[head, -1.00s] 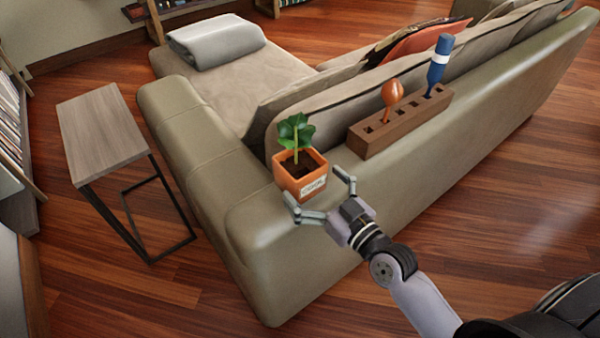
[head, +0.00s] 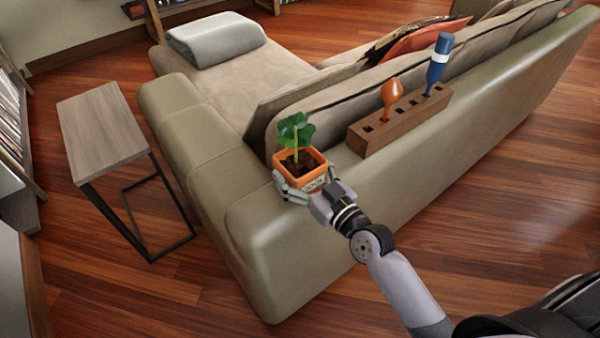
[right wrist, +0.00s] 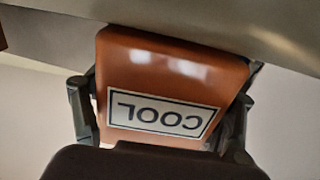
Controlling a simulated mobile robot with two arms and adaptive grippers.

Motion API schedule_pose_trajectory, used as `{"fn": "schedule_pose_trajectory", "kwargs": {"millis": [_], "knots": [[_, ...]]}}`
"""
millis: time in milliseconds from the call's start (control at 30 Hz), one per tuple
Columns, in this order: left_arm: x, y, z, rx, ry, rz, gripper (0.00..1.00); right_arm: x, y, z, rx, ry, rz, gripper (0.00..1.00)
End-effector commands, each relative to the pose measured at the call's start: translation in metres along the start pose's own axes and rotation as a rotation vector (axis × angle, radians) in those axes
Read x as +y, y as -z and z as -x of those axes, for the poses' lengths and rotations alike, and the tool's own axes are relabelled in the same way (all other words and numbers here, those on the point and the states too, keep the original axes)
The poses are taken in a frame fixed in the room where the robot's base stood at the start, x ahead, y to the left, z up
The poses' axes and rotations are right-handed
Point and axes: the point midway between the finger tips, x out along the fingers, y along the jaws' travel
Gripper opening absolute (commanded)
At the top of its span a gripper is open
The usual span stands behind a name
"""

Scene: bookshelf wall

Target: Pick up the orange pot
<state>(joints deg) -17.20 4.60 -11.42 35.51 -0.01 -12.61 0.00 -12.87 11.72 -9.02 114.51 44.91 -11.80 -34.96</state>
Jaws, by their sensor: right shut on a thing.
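The orange pot (head: 303,175) holds dark soil and a green leafy plant (head: 295,131). It is at the corner of the sofa's back, upright or nearly so. My right gripper (head: 303,187) is shut on the pot, one finger on each side, with its palm before the labelled face. In the right wrist view the pot (right wrist: 170,75) fills the middle, its "COOL" label upside down, with the fingers at its left and right sides. I cannot tell whether the pot still touches the sofa. My left gripper does not show.
A wooden block (head: 400,122) with holes stands on the sofa back, right of the pot, holding an orange tool (head: 391,92) and a blue one (head: 438,62). The beige sofa (head: 260,240) runs to the upper right. A side table (head: 101,125) stands left; the floor between is clear.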

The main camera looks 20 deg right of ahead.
Motion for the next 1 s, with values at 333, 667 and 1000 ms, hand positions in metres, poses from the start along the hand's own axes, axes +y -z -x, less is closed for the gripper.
{"fn": "schedule_pose_trajectory", "kwargs": {"millis": [333,667,1000], "knots": [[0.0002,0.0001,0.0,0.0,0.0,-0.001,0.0,0.0001,0.0001,0.0001,0.0,0.0,0.001,0.51],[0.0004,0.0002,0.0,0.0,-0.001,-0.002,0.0,0.0001,0.0001,0.0,0.0,0.0,0.001,0.29],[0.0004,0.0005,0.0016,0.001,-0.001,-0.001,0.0,0.0002,0.006,-0.0003,0.006,-0.001,0.0,0.28]]}}
